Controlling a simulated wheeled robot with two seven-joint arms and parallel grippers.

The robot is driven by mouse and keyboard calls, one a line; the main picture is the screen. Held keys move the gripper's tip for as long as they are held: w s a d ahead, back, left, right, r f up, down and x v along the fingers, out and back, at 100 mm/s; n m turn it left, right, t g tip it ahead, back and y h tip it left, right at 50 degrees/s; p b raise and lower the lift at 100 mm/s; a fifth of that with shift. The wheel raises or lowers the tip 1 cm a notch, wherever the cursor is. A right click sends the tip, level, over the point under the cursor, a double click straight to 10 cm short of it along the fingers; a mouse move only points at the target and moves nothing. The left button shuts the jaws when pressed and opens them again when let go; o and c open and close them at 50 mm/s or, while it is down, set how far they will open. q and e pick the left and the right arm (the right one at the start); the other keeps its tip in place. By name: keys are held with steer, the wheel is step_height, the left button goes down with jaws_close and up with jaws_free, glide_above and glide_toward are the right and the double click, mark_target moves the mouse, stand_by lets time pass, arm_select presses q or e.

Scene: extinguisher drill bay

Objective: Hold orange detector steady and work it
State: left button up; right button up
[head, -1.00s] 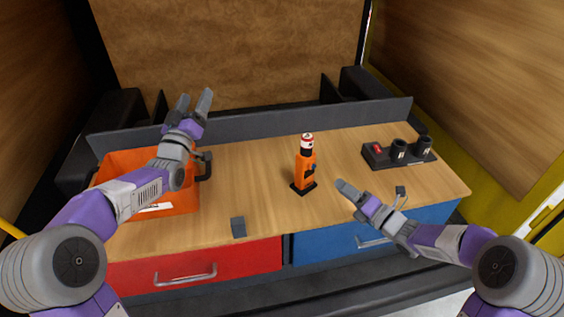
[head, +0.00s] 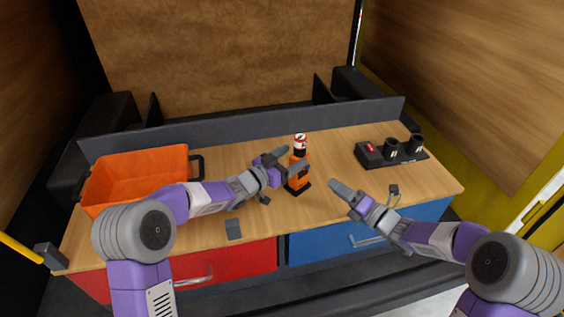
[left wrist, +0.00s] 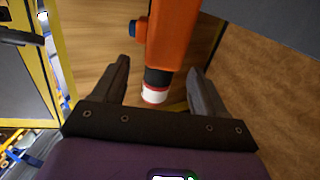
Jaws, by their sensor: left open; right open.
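The orange detector (head: 299,177) stands upright on its dark base on the wooden worktop, with a black and white-red top. My left gripper (head: 286,159) is open, with its fingers reaching to either side of the detector in the head view. In the left wrist view the detector's orange body (left wrist: 172,35) and its white-red top (left wrist: 154,95) lie between the open fingers (left wrist: 160,85), with gaps visible on both sides. A blue knob (left wrist: 133,27) sticks out from its side. My right gripper (head: 363,190) is open and empty over the worktop, right of the detector.
An orange bin (head: 135,178) stands at the worktop's left. A black holder (head: 390,153) with two cups is at the right. A small grey block (head: 233,229) lies near the front edge above the red drawer (head: 190,272). A low grey wall (head: 250,127) runs along the back.

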mark_target(296, 154)
arm_select(q)
steer(key=shift+x, duration=2)
steer(key=shift+c, duration=0.4)
steer(key=c, duration=1.2)
steer(key=o, duration=1.4)
steer(key=shift+a, duration=0.1)
steer(key=shift+c, duration=0.2)
